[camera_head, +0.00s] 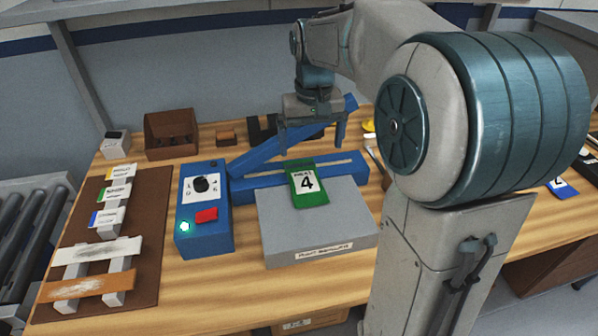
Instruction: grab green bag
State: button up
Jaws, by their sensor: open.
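The green bag (308,194), with a white label reading 4, lies on the front part of a grey and blue machine (315,225), draped near the blue bar. My gripper (312,146) points down above and behind the bag, with its two fingers apart and nothing seen between them. The fingers appear apart from the bag. My arm covers much of the right side of the view.
A blue control box (204,215) with a dial and red switch stands left of the machine. A raised blue arm (270,147) slants up behind the bag, close to my gripper. A brown board (105,240) with labelled pieces lies left; a brown box (170,132) stands at the back.

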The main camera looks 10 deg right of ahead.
jog(key=w, duration=0.2)
send_over(306, 184)
jog(key=f, duration=0.8)
jog(key=shift+s+d+f, duration=0.1)
jog(key=shift+d+f, duration=0.1)
jog(key=shift+f, duration=0.1)
jog(key=shift+a+f, duration=0.15)
jog(key=shift+f, duration=2.6)
jog(key=c, duration=1.2)
jog(key=shift+r, duration=0.1)
